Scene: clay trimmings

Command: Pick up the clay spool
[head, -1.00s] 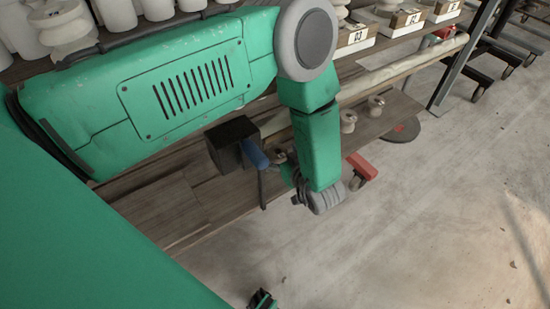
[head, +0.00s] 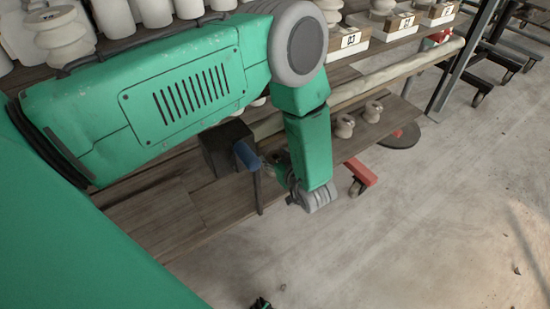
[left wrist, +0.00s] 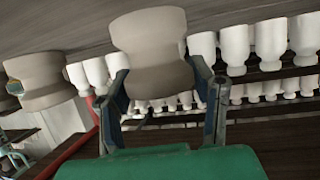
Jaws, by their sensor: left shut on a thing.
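The clay spool (left wrist: 152,55), grey-beige with a narrow waist and wide ends, sits between the two fingers of my left gripper (left wrist: 160,75) in the left wrist view. The fingers close on its sides near the lower end. In the head view, my left gripper is mostly hidden behind my green forearm, and the held spool is not clearly visible. Another similar spool (left wrist: 36,80) stands to the left in the wrist view. In the head view, two spools (head: 344,126) stand on the lower shelf, right of my forearm. A small dark part at the bottom edge may be my right gripper (head: 261,303).
The wooden lower shelf (head: 160,215) runs beneath my left arm. White labelled boxes (head: 348,40) and pale pieces line the upper shelf. Open concrete floor (head: 430,220) lies to the right.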

